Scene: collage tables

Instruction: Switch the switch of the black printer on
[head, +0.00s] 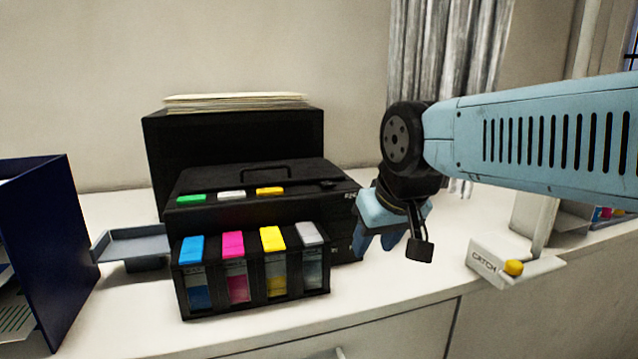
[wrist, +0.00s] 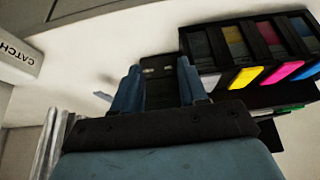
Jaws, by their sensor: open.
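The black printer (head: 330,183) stands on the white counter in the head view, with green, white and yellow buttons on its top and a rack of ink tanks (head: 252,275) at its front. My gripper (head: 376,243) is at the printer's right side, pointing down, open and with nothing seen between its fingers. In the wrist view my gripper (wrist: 158,85) has its two blue fingers apart, with a dark part of the printer (wrist: 158,68) between and beyond them. The ink tanks (wrist: 255,50) are at the upper right there. I cannot make out a power switch for certain.
A dark blue file holder (head: 45,240) stands at the left, beside a grey tray (head: 135,243). A white block marked CATCH (head: 487,264) with a yellow knob (head: 513,267) is at the right. The white counter (head: 400,290) is clear in front of my gripper.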

